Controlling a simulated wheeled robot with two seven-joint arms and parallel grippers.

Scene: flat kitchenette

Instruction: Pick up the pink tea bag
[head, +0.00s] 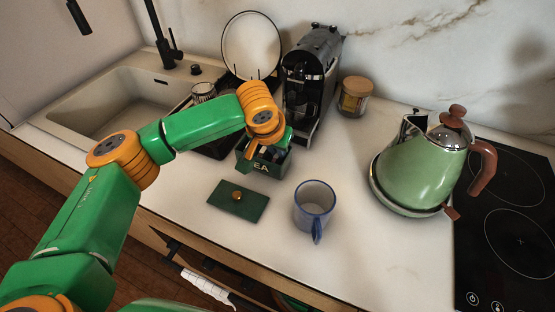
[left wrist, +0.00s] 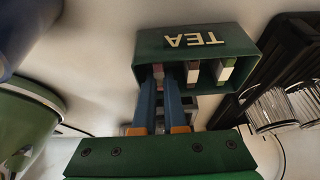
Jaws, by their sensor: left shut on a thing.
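The green tea box (head: 258,165) with "TEA" on its front stands open on the counter; in the left wrist view the box (left wrist: 192,41) appears upside down. My left gripper (head: 273,140) reaches down into it from above. In the left wrist view the two blue-grey fingers (left wrist: 165,82) are closed around the pink tea bag (left wrist: 158,71), which is mostly hidden between them and still inside the box. Other tea bags stand beside it: a brown and white one (left wrist: 193,72) and a green and white one (left wrist: 225,71). My right gripper is not in view.
The green lid (head: 225,199) lies on the counter in front of the box, near a blue-rimmed mug (head: 313,205). A coffee machine (head: 308,80) and dish rack stand close behind. A green kettle (head: 418,170) stands right, by the hob (head: 515,215). The sink (head: 115,98) is left.

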